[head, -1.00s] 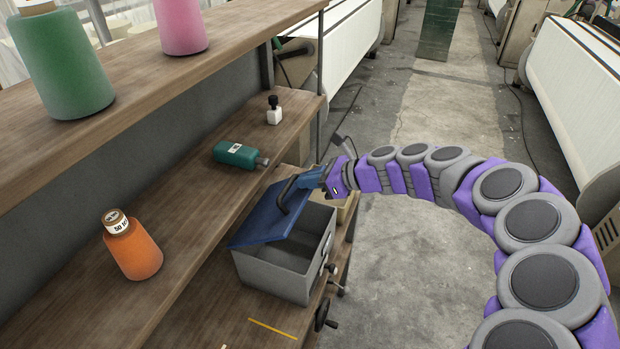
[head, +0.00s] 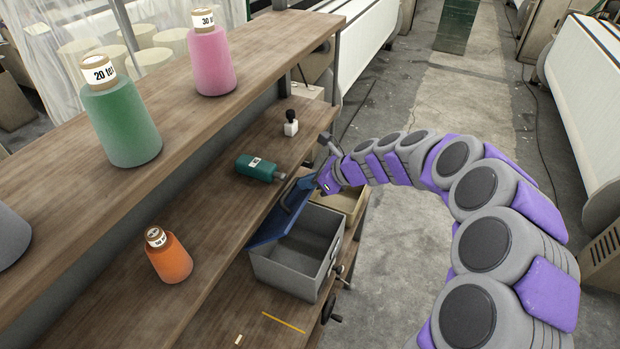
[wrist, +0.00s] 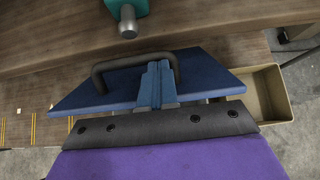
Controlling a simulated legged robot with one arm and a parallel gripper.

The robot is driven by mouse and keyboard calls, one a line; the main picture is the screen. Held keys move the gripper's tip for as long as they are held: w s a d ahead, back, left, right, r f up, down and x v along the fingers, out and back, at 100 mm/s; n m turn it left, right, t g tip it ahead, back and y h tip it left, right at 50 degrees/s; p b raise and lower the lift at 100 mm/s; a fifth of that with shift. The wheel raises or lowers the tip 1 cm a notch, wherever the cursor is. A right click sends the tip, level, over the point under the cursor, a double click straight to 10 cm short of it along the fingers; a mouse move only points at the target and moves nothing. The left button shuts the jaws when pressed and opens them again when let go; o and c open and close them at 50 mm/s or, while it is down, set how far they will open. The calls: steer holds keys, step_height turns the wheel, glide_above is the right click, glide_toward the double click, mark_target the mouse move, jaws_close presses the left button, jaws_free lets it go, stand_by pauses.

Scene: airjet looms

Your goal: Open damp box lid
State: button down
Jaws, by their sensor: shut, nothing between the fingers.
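The damp box (head: 292,278) is a grey metal box on the lower wooden shelf, with its open inside showing in the head view. Its blue lid (head: 268,232) stands steeply tilted up along the box's left side. In the wrist view the lid (wrist: 205,73) has a dark bar handle (wrist: 125,62). My gripper (wrist: 157,68) has its blue fingers together over the lid, at the right part of the handle. It is shut with nothing held between the fingers. I cannot tell how firmly the fingers touch the handle.
A green bottle (head: 258,168), a small white bottle (head: 290,126) and an orange cone (head: 168,258) stand or lie on the shelf. A tan open box (wrist: 268,95) sits just beyond the damp box. Green and pink cones stand on the upper shelf.

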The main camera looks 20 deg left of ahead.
stand_by(0.3)
steer(key=w+p+v, duration=0.1)
steer(key=p+v, duration=0.5)
steer(key=v, duration=0.4)
steer(key=s+d+n+g+h+b, duration=0.1)
steer(key=s+d+n+b, duration=0.15)
steer(key=s, duration=0.25)
steer(key=s+d+f+n+h+b, duration=0.1)
steer(key=s+d+n+b, duration=0.15)
steer(key=s+n, duration=0.2)
steer(key=s+d+n+g+h+b, duration=0.1)
steer(key=s+d+n+b, duration=0.15)
steer(key=s, duration=0.35)
steer(key=s+d+f+n+h+b, duration=0.3)
steer(key=s+d+f+n+b, duration=0.1)
steer(key=s+d, duration=0.6)
steer(key=s+d+f+n+h+b, duration=0.4)
steer(key=s+d+f, duration=0.4)
steer(key=s+d, duration=0.3)
steer(key=shift+s+f+n+g+b, duration=0.2)
steer(key=shift+s+n+g+b, duration=0.1)
steer(key=shift+s+n+b, duration=0.7)
